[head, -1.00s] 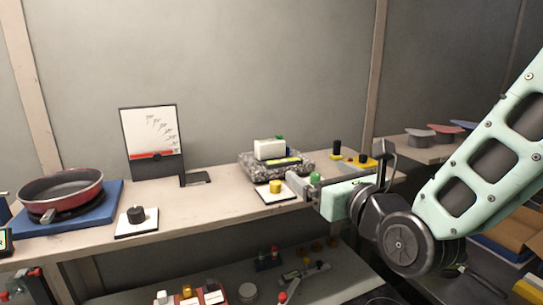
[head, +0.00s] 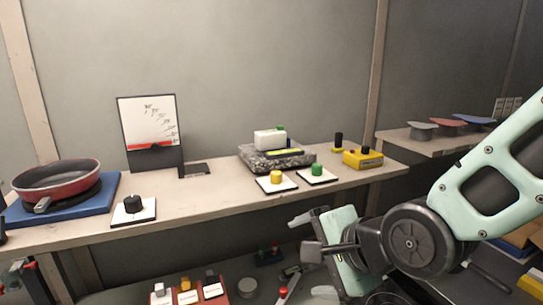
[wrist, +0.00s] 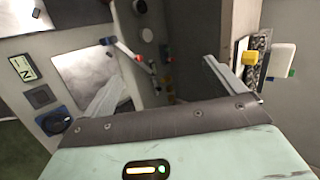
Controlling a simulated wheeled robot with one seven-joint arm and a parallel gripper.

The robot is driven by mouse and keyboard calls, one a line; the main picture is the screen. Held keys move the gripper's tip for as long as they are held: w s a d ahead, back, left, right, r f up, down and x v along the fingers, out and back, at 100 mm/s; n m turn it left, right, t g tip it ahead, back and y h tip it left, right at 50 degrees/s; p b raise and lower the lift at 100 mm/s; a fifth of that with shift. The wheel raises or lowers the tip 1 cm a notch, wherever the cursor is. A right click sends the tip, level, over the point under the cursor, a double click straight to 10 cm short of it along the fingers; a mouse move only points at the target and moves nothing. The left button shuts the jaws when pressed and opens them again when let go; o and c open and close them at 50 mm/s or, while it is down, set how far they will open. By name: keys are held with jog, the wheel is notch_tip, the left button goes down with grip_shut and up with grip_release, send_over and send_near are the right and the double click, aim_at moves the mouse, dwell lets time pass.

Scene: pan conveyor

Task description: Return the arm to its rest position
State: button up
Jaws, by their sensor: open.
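My gripper (head: 305,232) is in front of the bench's front edge, below the tabletop at the right, clear of the knobs. In the wrist view my gripper (wrist: 165,90) shows its two fingers spread wide with nothing between them. My mint-green arm comes in from the right side of the head view.
On the bench (head: 220,205) are a red pan (head: 60,182) on a blue plate, a black knob (head: 133,204), a chart stand (head: 150,130), a stone block (head: 275,158), a yellow knob (head: 277,177), a green knob (head: 317,169) and a yellow box (head: 362,158). Small parts lie on a lower shelf.

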jog(key=s+d+f+n+g+h+b, duration=0.1)
jog(key=s+d+f+n+g+h, duration=0.1)
jog(key=s+n, duration=0.6)
jog(key=s+d+f+n+g+h+b, duration=0.1)
jog(key=s+d+f+n+g+h, duration=0.2)
jog(key=s+d+n+g, duration=0.2)
jog(key=s+n, duration=0.3)
jog(key=n, duration=0.3)
jog(key=shift+d+f+n+g, duration=0.2)
jog(key=shift+f+n+g, duration=0.05)
jog(key=shift+n+g, duration=0.05)
